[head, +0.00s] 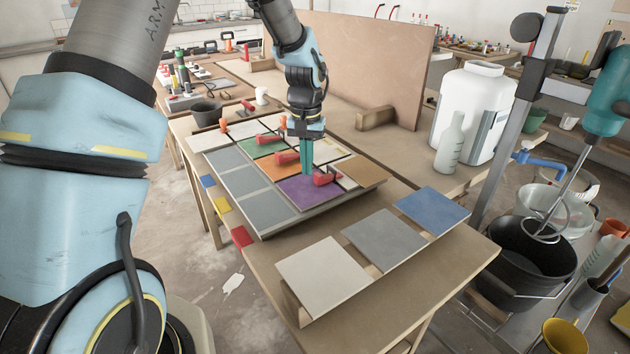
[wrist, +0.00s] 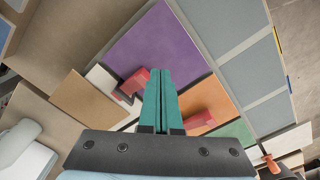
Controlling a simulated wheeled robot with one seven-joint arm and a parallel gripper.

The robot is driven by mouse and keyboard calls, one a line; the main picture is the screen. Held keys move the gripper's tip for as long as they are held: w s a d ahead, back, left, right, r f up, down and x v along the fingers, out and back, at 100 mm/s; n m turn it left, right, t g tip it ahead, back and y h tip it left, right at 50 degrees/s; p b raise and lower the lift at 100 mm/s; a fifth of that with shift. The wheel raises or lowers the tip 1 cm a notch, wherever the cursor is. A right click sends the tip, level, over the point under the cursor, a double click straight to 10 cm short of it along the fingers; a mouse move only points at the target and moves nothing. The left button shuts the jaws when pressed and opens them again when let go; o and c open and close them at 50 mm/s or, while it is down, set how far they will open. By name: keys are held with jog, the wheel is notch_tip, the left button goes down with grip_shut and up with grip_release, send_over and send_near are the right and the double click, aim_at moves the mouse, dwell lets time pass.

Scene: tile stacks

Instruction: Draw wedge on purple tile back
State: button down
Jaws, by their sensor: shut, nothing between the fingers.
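The purple tile (head: 303,194) lies flat on the near side of the tiled board. It also shows in the wrist view (wrist: 155,45). A red wedge (head: 323,180) sits at its back edge, and the same wedge (wrist: 134,82) shows in the wrist view just left of my fingers. My gripper (head: 307,171) points down over the back of the purple tile, its teal fingers shut together and empty. The fingertips (wrist: 159,72) are right beside the wedge; I cannot tell whether they touch it. The fingers partly hide the tile's back edge.
Other red wedges (head: 287,158) sit farther back beside orange and green (head: 266,147) tiles. A tan tile (head: 362,172) lies right of the purple one. Grey tiles (head: 263,210) line the left. White, grey and blue (head: 433,209) tiles lie on a front rack.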

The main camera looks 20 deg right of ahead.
jog(key=shift+a, duration=0.35)
jog(key=shift+r, duration=0.15)
jog(key=r+p, duration=0.2)
jog(key=r, duration=0.1)
jog(key=r+p, duration=0.2)
jog(key=shift+d+r, duration=0.2)
jog(key=shift+r, duration=0.2)
dwell(0.5)
notch_tip(320, 180, up, 11)
jog(key=b, duration=0.3)
jog(key=s+a+f+n, duration=0.1)
jog(key=a+f+n, duration=0.25)
jog(key=a, duration=1.35)
jog(key=s+a+f+n, duration=0.1)
jog(key=s+a+f, duration=0.1)
jog(key=s+a, duration=0.2)
jog(key=s+a+f+n+t, duration=0.1)
jog(key=s+a, duration=0.4)
jog(key=a, duration=0.5)
jog(key=shift+a+f+t, duration=0.15)
jog(key=shift+f+t, duration=0.15)
jog(key=shift+f, duration=0.6)
